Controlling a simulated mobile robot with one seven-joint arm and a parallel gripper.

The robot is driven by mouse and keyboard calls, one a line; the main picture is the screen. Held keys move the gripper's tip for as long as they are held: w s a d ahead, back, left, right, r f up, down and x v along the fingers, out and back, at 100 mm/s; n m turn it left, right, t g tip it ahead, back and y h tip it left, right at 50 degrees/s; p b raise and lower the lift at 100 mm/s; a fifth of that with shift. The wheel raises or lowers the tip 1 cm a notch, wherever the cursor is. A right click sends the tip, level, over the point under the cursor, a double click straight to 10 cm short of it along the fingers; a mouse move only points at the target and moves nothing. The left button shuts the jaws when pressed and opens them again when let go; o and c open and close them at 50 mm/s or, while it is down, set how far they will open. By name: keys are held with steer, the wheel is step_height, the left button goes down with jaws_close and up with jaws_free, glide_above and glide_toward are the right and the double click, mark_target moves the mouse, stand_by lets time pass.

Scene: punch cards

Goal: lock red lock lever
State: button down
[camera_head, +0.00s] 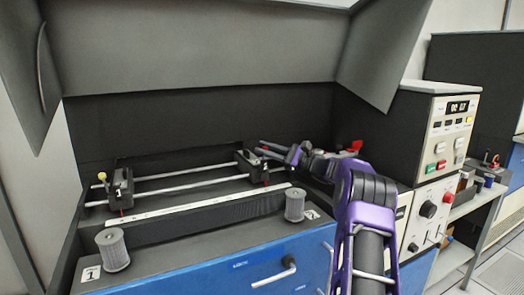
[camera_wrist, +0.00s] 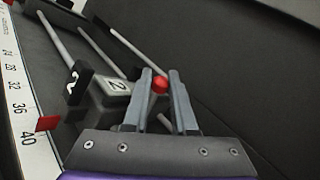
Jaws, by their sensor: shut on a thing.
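The red lock lever shows as a round red knob (camera_wrist: 160,85) in the wrist view, between the two grey fingertips of my gripper (camera_wrist: 162,78). The fingers are close together and shut on the knob. The lever's stem is mostly hidden. The knob is at the black carriage marked 2 (camera_wrist: 118,86), which rides on metal rods.
A left carriage (camera_head: 122,184) with a yellow knob (camera_head: 102,176) sits on the same rods. A white ruler strip (camera_head: 180,207) runs in front. Two grey ribbed cylinders (camera_head: 113,249) (camera_head: 295,205) stand on the front ledge. A control box (camera_head: 446,135) is at right, and a dark hood hangs above.

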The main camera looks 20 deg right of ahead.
stand_by(0.4)
steer(key=c, duration=0.7)
jaws_free()
steer(key=v, duration=0.7)
steer(key=shift+s+d, duration=0.2)
steer(key=shift+s, duration=0.05)
steer(key=shift+w+a, duration=0.1)
